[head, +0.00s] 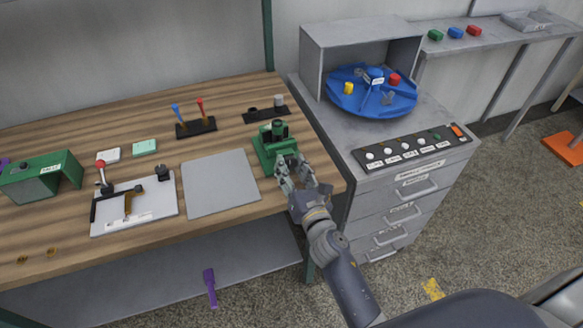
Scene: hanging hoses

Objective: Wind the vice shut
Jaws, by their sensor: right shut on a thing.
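The green vice (274,143) stands near the right end of the wooden workbench. My right gripper (294,172) is at the front of the vice, shut on a small part there that looks like its handle. The fingers hide most of that part. A dark round piece shows at the top of the vice; I cannot tell how far apart the jaws are. My left gripper is not in view.
A grey plate (221,183) lies left of the vice. A toggle-clamp board (134,205) and a green housing (41,177) are further left. A grey drawer cabinet (405,190) with a blue turntable (352,104) stands close on the right.

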